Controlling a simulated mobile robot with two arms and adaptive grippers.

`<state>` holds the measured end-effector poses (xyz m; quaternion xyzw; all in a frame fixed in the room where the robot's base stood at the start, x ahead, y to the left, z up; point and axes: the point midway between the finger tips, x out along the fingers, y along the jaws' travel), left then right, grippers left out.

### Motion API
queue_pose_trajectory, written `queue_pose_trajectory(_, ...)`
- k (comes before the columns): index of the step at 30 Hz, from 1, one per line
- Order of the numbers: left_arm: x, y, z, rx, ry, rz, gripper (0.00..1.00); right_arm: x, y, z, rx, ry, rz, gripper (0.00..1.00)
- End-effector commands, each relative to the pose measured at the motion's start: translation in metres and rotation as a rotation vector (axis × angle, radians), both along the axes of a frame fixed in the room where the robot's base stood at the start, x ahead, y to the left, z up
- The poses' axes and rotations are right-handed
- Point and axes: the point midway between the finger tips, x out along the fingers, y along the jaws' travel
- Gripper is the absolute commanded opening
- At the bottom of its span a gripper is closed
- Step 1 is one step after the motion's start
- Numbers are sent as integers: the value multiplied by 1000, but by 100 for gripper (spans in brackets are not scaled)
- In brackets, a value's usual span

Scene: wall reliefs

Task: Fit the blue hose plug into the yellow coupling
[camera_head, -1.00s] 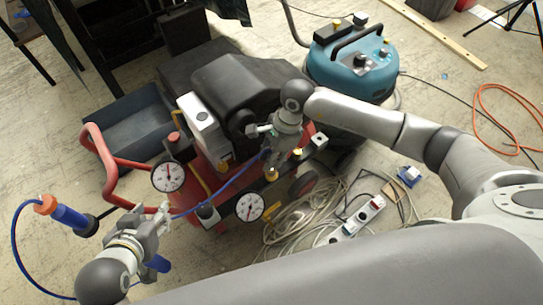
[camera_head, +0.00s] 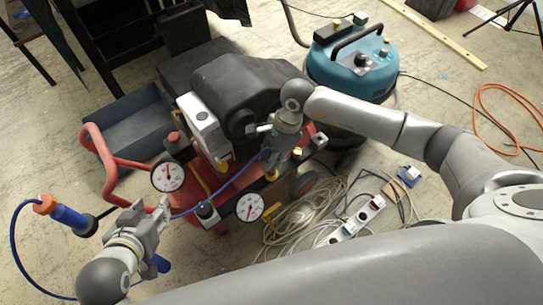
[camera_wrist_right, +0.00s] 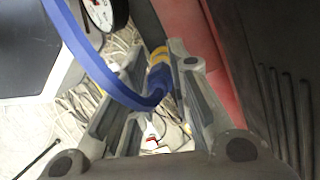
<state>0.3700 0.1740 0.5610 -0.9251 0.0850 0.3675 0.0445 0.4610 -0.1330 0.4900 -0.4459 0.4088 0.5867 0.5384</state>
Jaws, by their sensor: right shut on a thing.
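My right gripper (camera_head: 273,158) points down over the red machine and is shut on the blue hose plug (camera_wrist_right: 160,79), which sits between its fingers in the right wrist view. The yellow coupling (camera_wrist_right: 158,56) shows just past the plug's end there. They look very close or touching; I cannot tell whether the plug is inside it. In the head view the plug is hidden by the gripper. The blue hose (camera_head: 222,188) runs from the plug down left towards my left gripper (camera_head: 162,208). Whether that gripper's fingers are closed on the hose is unclear.
The red machine (camera_head: 237,178) carries two round gauges (camera_head: 168,177) near the hose. A blue-handled tool with an orange end (camera_head: 66,215) is at left. Loose pale cables (camera_head: 312,205) and a power strip (camera_head: 357,220) lie on the floor. A teal machine (camera_head: 350,60) stands behind.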

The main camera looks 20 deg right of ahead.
Motion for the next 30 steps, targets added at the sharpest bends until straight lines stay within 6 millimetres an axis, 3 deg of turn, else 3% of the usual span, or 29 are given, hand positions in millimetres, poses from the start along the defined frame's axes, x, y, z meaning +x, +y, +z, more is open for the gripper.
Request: queue_pose_trajectory(30,16,-6,12,-21,-97,-8,40,0,0,-5,0,-1,0,0)
